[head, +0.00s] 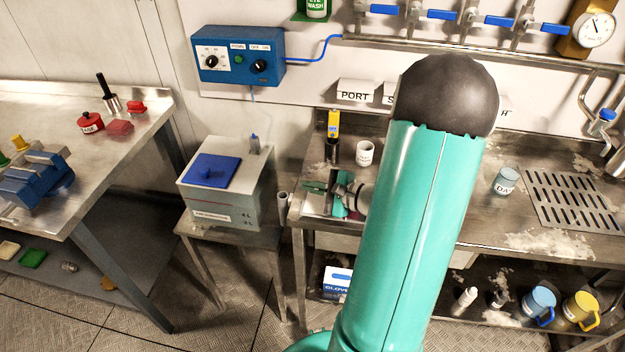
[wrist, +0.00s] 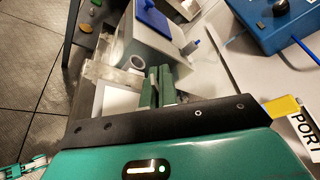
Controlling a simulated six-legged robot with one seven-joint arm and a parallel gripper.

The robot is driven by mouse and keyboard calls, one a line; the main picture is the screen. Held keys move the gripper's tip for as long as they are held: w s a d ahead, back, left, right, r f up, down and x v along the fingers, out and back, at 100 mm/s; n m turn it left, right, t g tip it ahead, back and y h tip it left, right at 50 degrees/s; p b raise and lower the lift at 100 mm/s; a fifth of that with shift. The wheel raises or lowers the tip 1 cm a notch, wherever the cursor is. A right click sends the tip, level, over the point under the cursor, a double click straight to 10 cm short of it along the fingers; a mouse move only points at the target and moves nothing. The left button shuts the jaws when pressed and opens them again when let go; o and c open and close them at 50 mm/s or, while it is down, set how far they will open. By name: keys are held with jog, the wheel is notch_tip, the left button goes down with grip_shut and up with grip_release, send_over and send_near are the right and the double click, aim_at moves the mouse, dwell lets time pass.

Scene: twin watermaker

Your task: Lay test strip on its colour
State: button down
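My gripper (head: 322,192) is over the left end of the steel bench, partly hidden by my arm. Its two green fingers (wrist: 160,82) are close together in the wrist view. I cannot tell whether they are open or hold something thin. I cannot make out a test strip or a colour chart for certain in either view. A plain white patch (wrist: 117,100) lies left of the fingers in the wrist view, too unclear to name.
A grey tank with a blue lid (head: 211,170) stands on a stool left of the bench (head: 460,215). A grey tube (head: 283,203) is at the bench's left edge. A white cup (head: 365,153) and a yellow-and-black device (head: 333,125) stand behind my gripper.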

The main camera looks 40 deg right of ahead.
jog(key=shift+f, duration=0.25)
jog(key=c, duration=2.1)
grip_release()
jog(key=o, duration=0.5)
jog(key=shift+r, duration=0.1)
jog(key=shift+r, duration=4.45)
jog(key=shift+a, duration=0.15)
